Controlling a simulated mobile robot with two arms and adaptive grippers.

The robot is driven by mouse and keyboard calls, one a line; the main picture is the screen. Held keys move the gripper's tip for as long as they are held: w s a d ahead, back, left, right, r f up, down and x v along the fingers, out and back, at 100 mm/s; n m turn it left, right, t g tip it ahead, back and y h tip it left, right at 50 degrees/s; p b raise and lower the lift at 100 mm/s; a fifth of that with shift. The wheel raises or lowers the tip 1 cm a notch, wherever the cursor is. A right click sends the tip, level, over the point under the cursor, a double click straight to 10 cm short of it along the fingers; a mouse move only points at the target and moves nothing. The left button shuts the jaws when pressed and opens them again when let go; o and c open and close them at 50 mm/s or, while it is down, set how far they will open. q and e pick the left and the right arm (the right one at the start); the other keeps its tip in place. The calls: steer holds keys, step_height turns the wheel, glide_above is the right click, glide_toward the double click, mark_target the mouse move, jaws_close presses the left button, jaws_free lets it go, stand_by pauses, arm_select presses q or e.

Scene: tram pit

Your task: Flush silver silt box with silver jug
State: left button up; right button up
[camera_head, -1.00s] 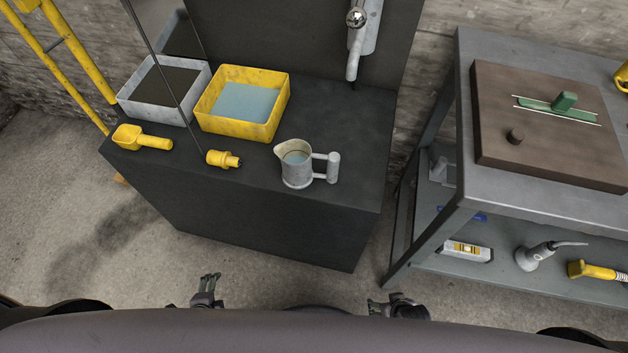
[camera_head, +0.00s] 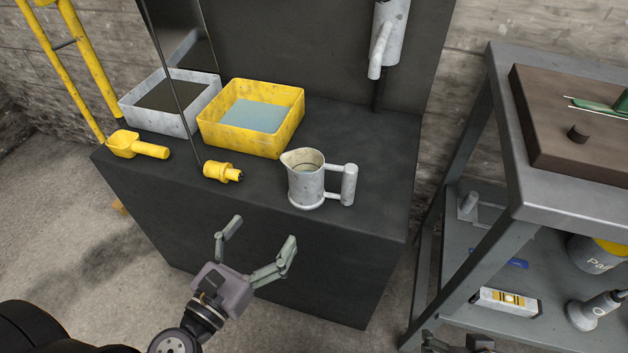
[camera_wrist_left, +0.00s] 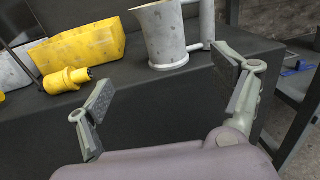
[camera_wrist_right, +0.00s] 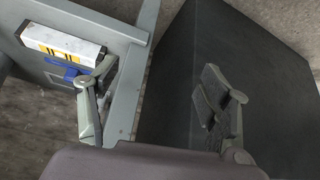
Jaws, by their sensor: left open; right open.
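The silver jug (camera_head: 306,184) stands upright near the front edge of the dark bench, its handle to the right. It also shows in the left wrist view (camera_wrist_left: 164,38). The silver silt box (camera_head: 172,122), with dark silt inside, sits at the bench's left. My left gripper (camera_head: 261,240) is open and empty, in front of the bench face, below and left of the jug. My right gripper (camera_wrist_right: 155,100) is open and empty, low between the bench and the grey cart; the head view shows only a bit of it at the bottom edge.
A yellow box (camera_head: 294,122) with bluish content stands between silt box and jug. A yellow scoop (camera_head: 135,146) and yellow fitting (camera_head: 220,172) lie along the front edge. A spout (camera_head: 380,50) hangs behind. The grey cart (camera_head: 560,190) stands right, with a spirit level (camera_wrist_right: 62,40).

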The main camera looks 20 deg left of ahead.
mark_target(294, 192)
arm_select(q)
steer(key=w+p, duration=0.1)
steer(key=w, duration=0.2)
steer(key=w+d+p, duration=0.1)
steer(key=w, duration=0.2)
steer(key=w+d, duration=0.1)
steer(key=w, duration=0.2)
steer(key=shift+w+r+p, duration=0.1)
steer(key=shift+w+p, duration=0.1)
steer(key=shift+p, duration=0.2)
steer(key=shift+w+d, duration=0.1)
steer(key=shift+w, duration=0.5)
steer(key=w, duration=0.1)
steer(key=w+d, duration=0.1)
steer(key=w, duration=0.2)
steer(key=shift+w+d, duration=0.3)
steer(key=shift+d, duration=0.05)
steer(key=shift+w, duration=0.25)
arm_select(e)
steer(key=s+g, duration=0.1)
steer(key=s+d+f+g, duration=0.1)
steer(key=s, duration=0.1)
steer(key=shift+s+d+f+g+h, duration=0.15)
steer(key=shift+s+g+h, duration=0.15)
steer(key=shift+s+g, duration=0.1)
arm_select(q)
steer(key=shift+c, duration=0.3)
